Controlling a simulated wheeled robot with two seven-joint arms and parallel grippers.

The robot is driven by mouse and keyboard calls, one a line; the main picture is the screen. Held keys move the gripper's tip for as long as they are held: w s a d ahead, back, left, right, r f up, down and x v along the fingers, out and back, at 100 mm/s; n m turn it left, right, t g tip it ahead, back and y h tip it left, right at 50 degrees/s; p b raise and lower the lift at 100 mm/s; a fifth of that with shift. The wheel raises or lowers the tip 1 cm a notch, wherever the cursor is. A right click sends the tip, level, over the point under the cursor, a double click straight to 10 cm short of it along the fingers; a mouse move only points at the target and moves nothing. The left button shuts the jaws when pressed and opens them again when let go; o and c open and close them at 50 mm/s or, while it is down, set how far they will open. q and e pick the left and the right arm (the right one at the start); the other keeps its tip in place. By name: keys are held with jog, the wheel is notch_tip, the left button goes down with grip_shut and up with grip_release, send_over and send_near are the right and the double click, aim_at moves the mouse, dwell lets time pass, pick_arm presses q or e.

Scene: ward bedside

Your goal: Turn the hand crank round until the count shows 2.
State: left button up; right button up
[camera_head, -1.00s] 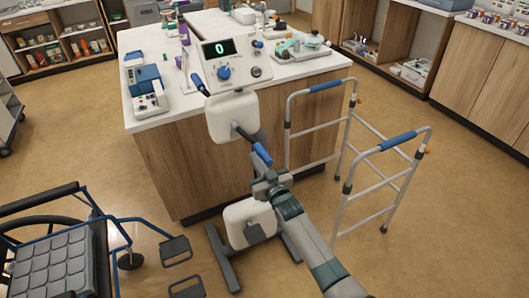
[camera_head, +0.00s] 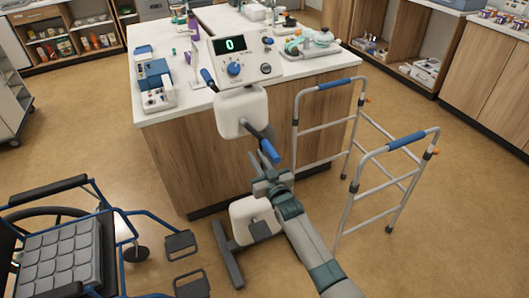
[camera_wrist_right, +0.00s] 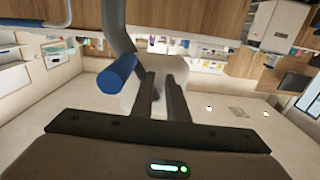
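The crank machine has a white housing (camera_head: 240,112) below a console whose display (camera_head: 229,44) reads 0. A dark crank arm with a blue handle (camera_head: 269,151) sticks out from the housing towards me. Another dark arm with a blue grip (camera_head: 208,79) points up on its left. My right gripper (camera_head: 269,176) is just below the near blue handle. In the right wrist view that handle (camera_wrist_right: 118,75) lies left of the fingers (camera_wrist_right: 163,92), outside the gap between them. The fingers are apart with nothing visible between them. My left gripper is out of view.
A walking frame (camera_head: 402,141) stands close on the right of my arm. A wheelchair (camera_head: 58,262) is at the lower left. The counter (camera_head: 180,113) behind the machine carries a blue and white device (camera_head: 155,86). Open floor lies between.

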jog(key=o, duration=0.8)
notch_tip(320, 180, down, 3)
jog(key=shift+f, duration=0.1)
jog(key=shift+c, duration=0.2)
pick_arm(q)
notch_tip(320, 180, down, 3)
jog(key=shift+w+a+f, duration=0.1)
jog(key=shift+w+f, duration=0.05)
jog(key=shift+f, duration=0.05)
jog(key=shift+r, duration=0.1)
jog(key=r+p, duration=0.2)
jog(key=p, duration=0.1)
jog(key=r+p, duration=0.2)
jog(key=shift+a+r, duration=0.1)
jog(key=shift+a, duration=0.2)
pick_arm(e)
jog(key=s, duration=0.6)
jog(key=shift+s, duration=0.1)
